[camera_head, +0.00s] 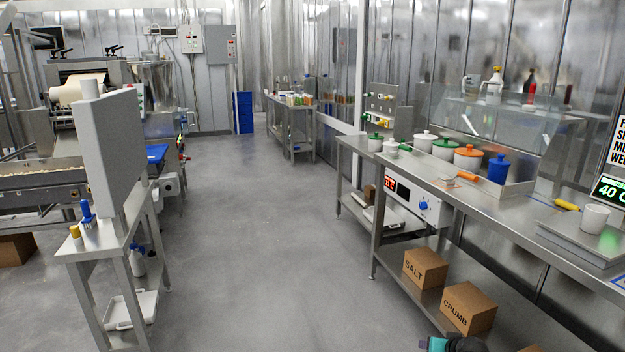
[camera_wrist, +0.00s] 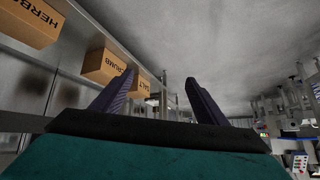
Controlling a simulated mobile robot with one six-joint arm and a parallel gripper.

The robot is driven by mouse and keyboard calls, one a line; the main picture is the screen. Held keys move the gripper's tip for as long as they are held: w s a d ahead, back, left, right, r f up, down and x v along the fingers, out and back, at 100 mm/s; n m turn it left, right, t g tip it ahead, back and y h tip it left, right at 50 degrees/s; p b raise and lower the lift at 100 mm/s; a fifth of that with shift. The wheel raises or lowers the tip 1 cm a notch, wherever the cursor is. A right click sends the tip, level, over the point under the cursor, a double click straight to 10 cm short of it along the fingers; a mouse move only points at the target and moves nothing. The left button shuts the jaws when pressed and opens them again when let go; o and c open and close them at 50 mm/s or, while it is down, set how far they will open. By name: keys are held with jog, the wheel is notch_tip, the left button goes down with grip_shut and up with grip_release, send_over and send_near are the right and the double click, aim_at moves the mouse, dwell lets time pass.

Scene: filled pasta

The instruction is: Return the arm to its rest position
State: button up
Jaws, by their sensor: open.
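My gripper (camera_wrist: 160,92) shows in the wrist view with its two dark fingers spread apart. Nothing is between them. In the head view only a small dark and teal part of my arm (camera_head: 452,344) shows at the bottom edge, in front of the right-hand bench. The fingers themselves are not clear there. The wrist view appears upside down, with the grey floor at the top and boxes on the lower shelf at the left.
The steel bench (camera_head: 480,208) runs along the right, with a SALT box (camera_head: 425,268) and a CRUMB box (camera_head: 468,308) on its lower shelf. A white cup (camera_head: 594,218) stands on a scale. A small table (camera_head: 100,240) stands at the left. The floor aisle (camera_head: 250,230) is clear.

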jog(key=s+a+f+n+g+y+p, duration=0.25)
jog(key=s+a+f+g+p, duration=0.35)
jog(key=s+a+f, duration=1.3)
jog(key=s+a+f+g+h, duration=0.1)
jog(key=s+g, duration=0.3)
jog(key=s, duration=0.6)
jog(key=s+a+f+g, duration=0.1)
jog(key=s+f+g, duration=0.2)
jog(key=s, duration=0.7)
jog(key=shift+a+g+h+p, duration=0.25)
jog(key=shift+g+h+p, duration=0.15)
jog(key=shift+g, duration=0.1)
jog(key=shift+w, duration=0.1)
jog(key=c, duration=0.8)
jog(key=shift+d, duration=0.1)
jog(key=shift+c, duration=0.6)
